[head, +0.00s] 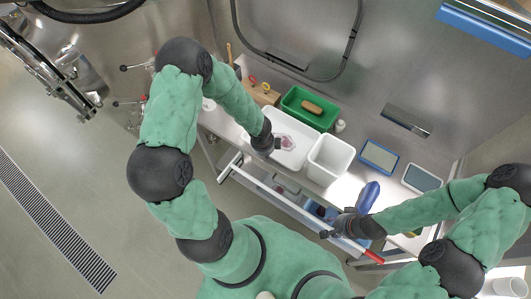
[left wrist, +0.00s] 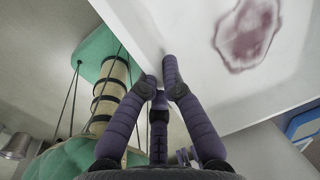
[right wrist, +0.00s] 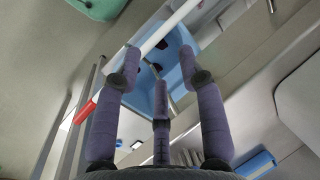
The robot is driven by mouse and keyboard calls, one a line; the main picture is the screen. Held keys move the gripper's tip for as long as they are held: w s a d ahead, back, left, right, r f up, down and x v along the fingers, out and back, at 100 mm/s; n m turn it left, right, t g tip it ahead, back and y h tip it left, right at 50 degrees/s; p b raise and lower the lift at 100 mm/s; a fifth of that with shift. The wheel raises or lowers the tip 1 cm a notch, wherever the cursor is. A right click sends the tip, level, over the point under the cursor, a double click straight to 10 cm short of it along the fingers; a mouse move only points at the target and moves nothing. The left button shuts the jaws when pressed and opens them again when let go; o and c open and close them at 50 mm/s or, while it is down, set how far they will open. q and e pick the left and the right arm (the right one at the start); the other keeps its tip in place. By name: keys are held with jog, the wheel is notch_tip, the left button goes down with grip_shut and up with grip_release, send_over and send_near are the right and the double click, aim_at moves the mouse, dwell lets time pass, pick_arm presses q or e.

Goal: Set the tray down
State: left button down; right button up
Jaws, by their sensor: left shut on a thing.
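The white tray (head: 293,157) with a reddish-brown stain is over the steel counter, between the green tray and the open drawer. My left gripper (head: 277,147) is shut on its near left edge. In the left wrist view the tray (left wrist: 205,80) fills the upper right, and the fingers (left wrist: 158,75) meet at its rim. I cannot tell whether its underside touches the counter. My right gripper (head: 328,236) is empty over the open drawer; in the right wrist view its fingers (right wrist: 160,52) are spread apart above a blue container (right wrist: 172,65).
A white bin (head: 331,160) stands right beside the tray. A green tray (head: 309,108) with a brown object lies behind it. A blue-rimmed tablet-like item (head: 379,157) is farther right. The open drawer (head: 290,203) juts out in front of the counter.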

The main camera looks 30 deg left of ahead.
pick_arm(q)
jog(key=shift+r, duration=0.1)
jog(key=c, duration=1.4)
grip_release()
